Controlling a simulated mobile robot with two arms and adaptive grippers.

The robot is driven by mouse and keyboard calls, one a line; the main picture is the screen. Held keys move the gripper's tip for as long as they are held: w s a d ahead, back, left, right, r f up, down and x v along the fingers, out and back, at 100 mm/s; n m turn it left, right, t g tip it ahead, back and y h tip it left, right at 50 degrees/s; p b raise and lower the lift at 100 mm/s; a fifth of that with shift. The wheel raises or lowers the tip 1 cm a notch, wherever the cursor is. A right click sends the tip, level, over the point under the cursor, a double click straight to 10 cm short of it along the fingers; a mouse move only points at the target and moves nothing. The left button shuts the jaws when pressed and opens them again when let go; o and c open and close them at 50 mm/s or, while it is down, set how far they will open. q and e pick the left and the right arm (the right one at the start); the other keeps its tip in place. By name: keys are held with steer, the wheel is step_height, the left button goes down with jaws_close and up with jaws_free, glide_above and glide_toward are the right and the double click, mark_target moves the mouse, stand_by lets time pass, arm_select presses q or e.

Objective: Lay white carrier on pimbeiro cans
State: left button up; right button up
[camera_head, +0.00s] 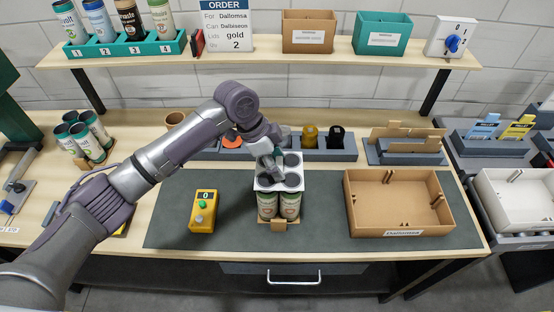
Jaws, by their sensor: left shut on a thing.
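The white carrier (281,188) is at the middle of the grey mat, at the tops of a group of cans (267,205). Dark round can tops or holes show in it; I cannot tell how fully it is seated. The cans stand upright, with two pale, labelled ones visible at the front. My left gripper (271,172) reaches down from above and is shut on the white carrier near its middle left. The gripper and wrist hide part of the carrier and the cans behind. My right gripper is not in view.
A cardboard box (399,231) labelled Dallomsa lies open to the right. A yellow device (203,211) reading 0 stands left on the grey mat (330,235). Several cans (80,135) stand at far left. A grey rack (345,154) is behind. A shelf (250,54) hangs above, with an order sign (226,25).

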arm_select(q)
steer(key=shift+f, duration=0.45)
steer(key=o, duration=1)
steer(key=shift+c, duration=0.2)
steer(key=shift+r, duration=0.15)
steer(key=v, duration=1.1)
steer(key=shift+a+r, duration=0.15)
steer(key=shift+r, duration=0.2)
steer(key=shift+f, duration=0.1)
